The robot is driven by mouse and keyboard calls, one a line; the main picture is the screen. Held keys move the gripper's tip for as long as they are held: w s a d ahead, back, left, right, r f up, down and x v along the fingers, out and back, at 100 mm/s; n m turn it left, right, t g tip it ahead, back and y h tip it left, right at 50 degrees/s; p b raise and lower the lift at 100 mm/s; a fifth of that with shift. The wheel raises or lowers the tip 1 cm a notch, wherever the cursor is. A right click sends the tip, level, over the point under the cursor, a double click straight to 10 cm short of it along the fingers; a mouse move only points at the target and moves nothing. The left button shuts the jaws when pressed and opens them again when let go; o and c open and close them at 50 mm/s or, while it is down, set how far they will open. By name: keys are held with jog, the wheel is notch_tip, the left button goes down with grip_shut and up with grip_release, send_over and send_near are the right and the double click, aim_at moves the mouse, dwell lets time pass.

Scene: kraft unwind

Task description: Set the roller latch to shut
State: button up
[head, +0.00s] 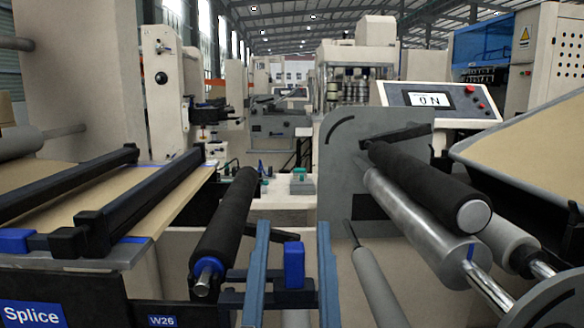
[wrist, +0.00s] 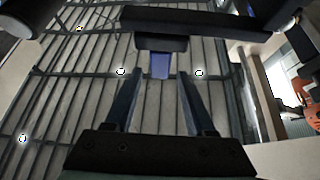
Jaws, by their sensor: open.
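A black lever with a blue handle (head: 294,265), which looks like the roller latch, sits at the lower middle of the head view beside the front end of a black roller (head: 224,225). My gripper (head: 292,226) is open, its two long blue-grey fingers on either side of the blue handle. In the wrist view the handle (wrist: 160,66) hangs below a black block, between the fingertips of my gripper (wrist: 160,76). Gaps show on both sides, so the handle is not gripped. Whether the latch stands open or shut I cannot tell.
A second black roller (head: 425,185) sits above a metal roller (head: 420,215) at the right. A brown paper table (head: 165,195) with black bars lies at the left. A "Splice" panel (head: 35,313) is at the lower left. A display (head: 432,99) reads "ON".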

jog(key=p, duration=0.2)
jog(key=g+p, duration=0.1)
jog(key=p, duration=0.2)
jog(key=shift+w+d+r, duration=0.1)
jog(key=shift+r, duration=0.15)
jog(key=s+f+g+p, duration=0.1)
jog(key=g+p, duration=0.1)
jog(key=p, duration=0.5)
jog(key=shift+s+p, duration=0.25)
jog(key=shift+p, duration=0.15)
jog(key=n+g+y+p, duration=0.1)
jog(key=g+p, duration=0.2)
jog(key=p, duration=1)
send_near(294, 266)
jog(key=w, duration=0.1)
jog(key=w+p, duration=0.3)
jog(key=w, duration=0.8)
jog(key=shift+w, duration=0.3)
jog(key=shift+w+f, duration=0.1)
jog(key=shift+w, duration=0.65)
grip_shut()
